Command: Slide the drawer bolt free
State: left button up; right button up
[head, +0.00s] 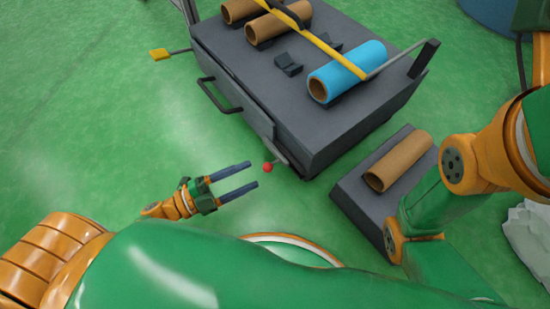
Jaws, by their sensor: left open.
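The drawer bolt shows as a small red knob (267,168) at the lower front corner of the dark grey cabinet (330,135). A black drawer handle (219,96) is on the cabinet's front side, up and left of the knob. My left gripper (252,176) is open and empty. Its two dark fingers point right toward the red knob and appear a short way from it; I cannot tell the exact gap in depth. My right gripper is out of view; only part of that arm shows at the right.
A blue roll (346,71) and brown tubes (279,22) lie on the cabinet top with a yellow bar (325,45) across. Another brown tube (399,161) rests on a low grey block (355,192) at right. A yellow pedal (159,55) sticks out left. Green floor is clear at left.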

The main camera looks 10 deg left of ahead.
aim_at(268, 168)
pick_arm(q)
jog(key=b+x, duration=0.1)
jog(key=x, duration=0.5)
jog(key=shift+d+r+b, duration=0.2)
jog(key=shift+d+b, duration=0.05)
jog(key=shift+b, duration=0.05)
grip_shut()
dwell(0.9)
